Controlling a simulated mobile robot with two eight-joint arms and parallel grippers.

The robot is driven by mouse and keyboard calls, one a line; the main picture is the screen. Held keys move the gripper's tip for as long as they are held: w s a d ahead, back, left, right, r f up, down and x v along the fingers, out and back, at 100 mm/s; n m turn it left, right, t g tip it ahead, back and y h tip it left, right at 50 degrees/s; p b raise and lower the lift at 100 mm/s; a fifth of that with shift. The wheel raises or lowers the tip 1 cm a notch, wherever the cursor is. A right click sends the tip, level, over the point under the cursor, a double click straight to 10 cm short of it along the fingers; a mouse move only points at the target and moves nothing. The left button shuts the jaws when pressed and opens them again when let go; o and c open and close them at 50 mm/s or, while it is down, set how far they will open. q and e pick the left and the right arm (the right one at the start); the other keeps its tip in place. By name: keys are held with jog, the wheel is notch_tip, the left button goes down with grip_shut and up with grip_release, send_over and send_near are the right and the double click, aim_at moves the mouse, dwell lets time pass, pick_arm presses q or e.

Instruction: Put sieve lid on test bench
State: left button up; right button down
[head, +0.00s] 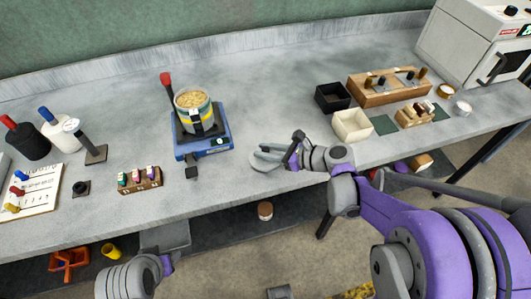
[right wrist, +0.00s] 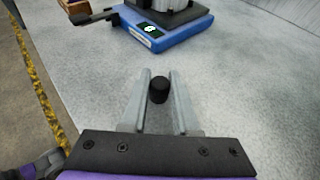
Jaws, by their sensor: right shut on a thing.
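The sieve lid (head: 262,161) is a flat grey disc low over or on the bench (head: 230,225), right of the blue device; I cannot tell if it touches. My right gripper (head: 291,152) is shut on it from the right side. In the right wrist view, the lid's black knob (right wrist: 158,90) sits between the two pale fingers (right wrist: 160,100); the disc itself is hard to tell from the bench there. My left arm shows only in part at the lower left; its gripper is not in view.
A striped pot of grain (head: 194,106) stands on the blue device (head: 216,143), which also shows in the wrist view (right wrist: 165,35). A black bin (head: 332,97), cream bin (head: 352,125) and wooden rack (head: 385,92) stand right. A vial block (head: 139,181) stands left. Bench between is clear.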

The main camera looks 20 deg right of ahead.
jog(key=shift+f, duration=0.45)
jog(key=shift+f, duration=0.1)
jog(key=c, duration=0.7)
grip_release()
